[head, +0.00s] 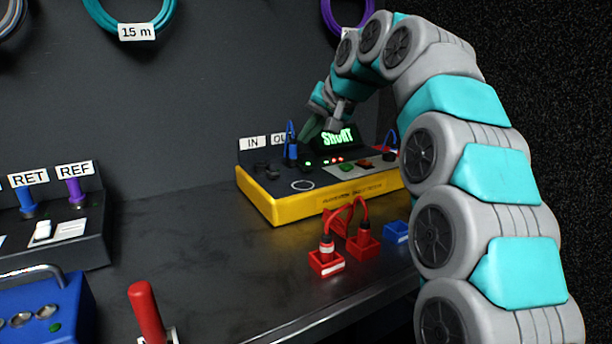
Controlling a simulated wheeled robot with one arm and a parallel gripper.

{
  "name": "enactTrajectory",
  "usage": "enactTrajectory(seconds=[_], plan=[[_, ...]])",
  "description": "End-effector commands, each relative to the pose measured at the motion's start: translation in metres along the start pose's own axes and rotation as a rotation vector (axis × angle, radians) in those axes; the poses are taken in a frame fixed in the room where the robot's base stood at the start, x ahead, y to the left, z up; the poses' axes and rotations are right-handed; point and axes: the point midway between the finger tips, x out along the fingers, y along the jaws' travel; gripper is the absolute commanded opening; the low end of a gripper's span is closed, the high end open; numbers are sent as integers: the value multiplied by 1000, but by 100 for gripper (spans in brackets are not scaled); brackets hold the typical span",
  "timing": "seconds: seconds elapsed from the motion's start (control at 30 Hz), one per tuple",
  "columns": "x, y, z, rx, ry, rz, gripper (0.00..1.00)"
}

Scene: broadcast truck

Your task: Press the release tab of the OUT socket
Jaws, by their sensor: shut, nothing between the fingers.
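The yellow tester box (300,208) stands on the dark bench against the back wall. The OUT label (279,139) is partly covered at its right end. Below it a blue plug (291,152) with a blue cable stands upright in the OUT socket. The socket's release tab is too small to make out. My gripper (309,134) is shut and empty, pointing down just right of the blue plug and in front of the display's left edge. I cannot tell whether it touches anything.
The IN socket (262,167) is left of OUT. A lit green display (338,137) reads SHORT. Red holders (327,263) with red cables stand in front of the box, beside a blue holder (397,232). A RET/REF panel (75,225) and a red lever (147,312) are at left.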

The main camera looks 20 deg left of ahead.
Motion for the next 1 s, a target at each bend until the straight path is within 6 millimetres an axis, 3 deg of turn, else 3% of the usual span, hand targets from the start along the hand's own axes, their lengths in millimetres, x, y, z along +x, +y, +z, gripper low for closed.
enactTrajectory(seconds=[0.03,0.3,1.0], plan=[[10,7,7,0,0,-1,0],[25,18,17,0,1,0,0],[27,20,19,0,2,0,0]])
